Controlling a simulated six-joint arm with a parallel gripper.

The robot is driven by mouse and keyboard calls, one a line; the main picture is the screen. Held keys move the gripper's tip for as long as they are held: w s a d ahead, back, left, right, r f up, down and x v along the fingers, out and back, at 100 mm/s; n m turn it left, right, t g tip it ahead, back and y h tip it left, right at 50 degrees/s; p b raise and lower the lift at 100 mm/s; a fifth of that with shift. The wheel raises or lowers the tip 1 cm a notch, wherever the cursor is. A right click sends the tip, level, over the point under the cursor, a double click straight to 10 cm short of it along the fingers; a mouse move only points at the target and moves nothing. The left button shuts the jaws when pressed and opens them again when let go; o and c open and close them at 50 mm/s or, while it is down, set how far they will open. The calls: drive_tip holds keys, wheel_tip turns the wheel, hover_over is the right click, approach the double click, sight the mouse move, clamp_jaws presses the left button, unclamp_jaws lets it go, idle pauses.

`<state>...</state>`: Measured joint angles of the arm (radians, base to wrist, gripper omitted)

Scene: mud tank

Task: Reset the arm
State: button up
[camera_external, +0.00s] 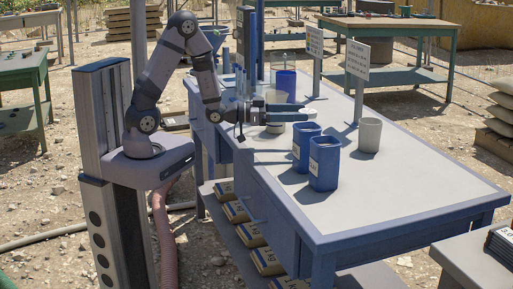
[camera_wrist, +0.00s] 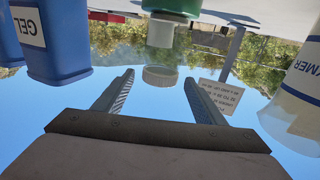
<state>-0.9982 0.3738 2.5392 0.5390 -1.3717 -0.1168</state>
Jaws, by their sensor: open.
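My gripper (camera_external: 304,112) is held level above the table, pointing right, with its two fingers spread. In the wrist view, which looks upside down, the fingers (camera_wrist: 159,80) are apart. A pale round cup or lid (camera_wrist: 160,77) shows between them, apparently beyond the fingertips; I see no contact. My arm is bent at the elbow and reaches over the left edge of the blue-framed table (camera_external: 410,200).
Two blue containers (camera_external: 323,165) and a grey cup (camera_external: 370,135) stand on the table. Another blue container (camera_external: 286,82) stands behind my gripper. A blue GEL container (camera_wrist: 55,40) and a pale labelled container (camera_wrist: 298,80) flank the wrist view. The table's front is clear.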

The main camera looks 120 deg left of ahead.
idle(0.3)
drive_tip(key=shift+m, duration=0.6)
drive_tip(key=w+r, duration=0.2)
drive_tip(key=r, duration=0.1)
drive_tip(key=w+r, duration=0.1)
drive_tip(key=r, duration=0.1)
drive_tip(key=shift+w+a+p, duration=0.3)
drive_tip(key=shift+p, duration=0.1)
drive_tip(key=w+d+m+g+h, duration=0.1)
drive_tip(key=w+d+g, duration=0.2)
drive_tip(key=w+g, duration=0.1)
drive_tip(key=s+d+r+m+g+h, duration=0.1)
drive_tip(key=s+d+g+h, duration=0.15)
drive_tip(key=d, duration=0.45)
drive_tip(key=s+d+m+g+h, duration=0.1)
drive_tip(key=s+d+g, duration=0.15)
drive_tip(key=d, duration=0.35)
drive_tip(key=s+d+f+m+g+h+b, duration=0.1)
drive_tip(key=s+d+f+g+h, duration=0.45)
drive_tip(key=s+d+f, duration=1.2)
wheel_tip(320, 180, up, 13)
drive_tip(key=w+a+g+y+p, duration=0.1)
drive_tip(key=p, duration=1.3)
drive_tip(key=shift+w+f+y+p, duration=0.2)
drive_tip(key=shift+y+p, duration=0.1)
drive_tip(key=shift+y, duration=0.1)
drive_tip(key=shift+g, duration=0.25)
